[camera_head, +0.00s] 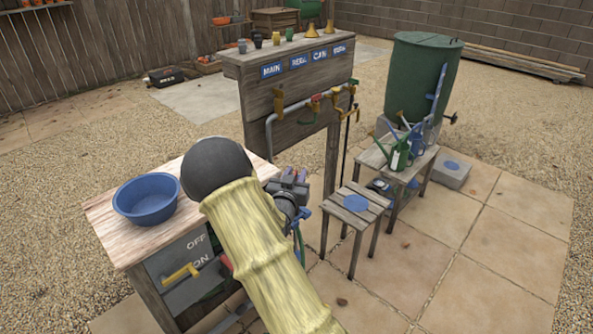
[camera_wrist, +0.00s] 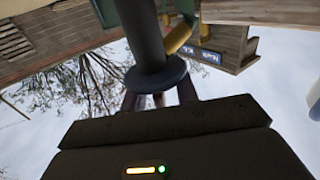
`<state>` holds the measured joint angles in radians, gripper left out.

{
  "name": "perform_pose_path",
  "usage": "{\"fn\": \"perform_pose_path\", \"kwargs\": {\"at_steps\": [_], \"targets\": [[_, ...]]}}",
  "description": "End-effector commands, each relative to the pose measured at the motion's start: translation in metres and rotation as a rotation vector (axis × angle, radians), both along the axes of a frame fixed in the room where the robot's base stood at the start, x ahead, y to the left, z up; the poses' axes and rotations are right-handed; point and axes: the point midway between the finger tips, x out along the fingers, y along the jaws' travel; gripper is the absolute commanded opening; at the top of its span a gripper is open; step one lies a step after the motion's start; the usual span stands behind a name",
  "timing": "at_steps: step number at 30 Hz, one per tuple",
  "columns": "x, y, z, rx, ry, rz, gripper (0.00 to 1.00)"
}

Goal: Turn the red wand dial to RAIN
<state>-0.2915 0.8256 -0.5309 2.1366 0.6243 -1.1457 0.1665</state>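The bulky yellow-sleeved part of my arm (camera_head: 255,245) with a dark round end fills the middle of the head view. My gripper (camera_head: 296,180) is partly hidden behind it, beside small red and blue parts. In the wrist view, my gripper's fingers (camera_wrist: 160,100) lie either side of a dark shaft (camera_wrist: 150,35) with a dark blue collar (camera_wrist: 156,76). The collar hides the fingertips, so I cannot tell whether they grip it. No red dial or RAIN mark can be made out. A green and blue hose-like piece (camera_head: 300,243) hangs below the gripper.
A wooden bench (camera_head: 105,215) carries a blue bowl (camera_head: 147,198); its front has an OFF/ON panel with a yellow handle (camera_head: 180,275). A labelled tap stand (camera_head: 290,90) rises behind. Stools (camera_head: 360,203) and a green barrel (camera_head: 420,80) stand right. Paving at the lower right is clear.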

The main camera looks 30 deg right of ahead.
Motion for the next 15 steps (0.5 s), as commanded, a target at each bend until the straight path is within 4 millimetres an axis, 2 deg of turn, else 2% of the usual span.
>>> {"fn": "perform_pose_path", "kwargs": {"at_steps": [4, 13, 15], "targets": [[0.0096, -0.0089, 0.0004, -0.001, -0.001, -0.001, 0.30], [0.0112, -0.0098, 0.0000, 0.000, 0.000, 0.000, 0.30], [0.0113, -0.0097, 0.0000, 0.000, 0.000, 0.000, 0.16]]}}
